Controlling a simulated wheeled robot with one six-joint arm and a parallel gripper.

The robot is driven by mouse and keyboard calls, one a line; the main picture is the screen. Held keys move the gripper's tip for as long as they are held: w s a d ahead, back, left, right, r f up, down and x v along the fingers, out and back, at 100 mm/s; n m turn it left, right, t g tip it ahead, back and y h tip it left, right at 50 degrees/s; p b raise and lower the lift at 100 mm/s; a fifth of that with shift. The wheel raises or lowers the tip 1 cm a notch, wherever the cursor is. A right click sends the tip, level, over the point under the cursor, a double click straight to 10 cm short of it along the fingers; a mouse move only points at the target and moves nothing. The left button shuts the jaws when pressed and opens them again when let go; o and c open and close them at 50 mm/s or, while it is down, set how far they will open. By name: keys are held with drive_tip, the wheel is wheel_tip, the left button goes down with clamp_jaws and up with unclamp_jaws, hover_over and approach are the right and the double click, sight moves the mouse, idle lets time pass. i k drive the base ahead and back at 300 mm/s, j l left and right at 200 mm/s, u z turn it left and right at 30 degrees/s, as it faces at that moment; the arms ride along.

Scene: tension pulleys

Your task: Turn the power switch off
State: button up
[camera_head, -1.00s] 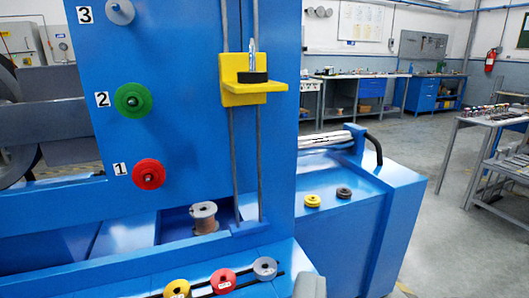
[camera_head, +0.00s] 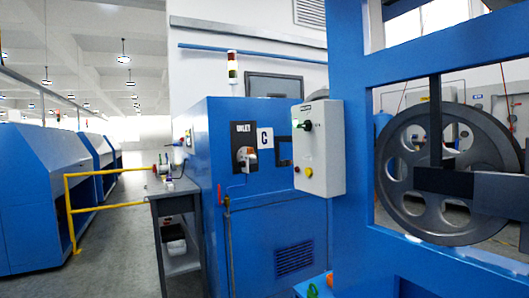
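A pale grey control box (camera_head: 330,150) is fixed on the blue machine frame, right of centre. I cannot tell which of these is the power switch, nor the knob's setting. My gripper is not in view.
A large grey wheel (camera_head: 400,205) sits in the blue frame (camera_head: 352,90) at the right. A grey bench (camera_head: 175,195) and a yellow rail (camera_head: 95,207) stand left of the cabinet.

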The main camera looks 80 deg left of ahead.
sight(306, 125)
drive_tip(key=u, duration=1.7)
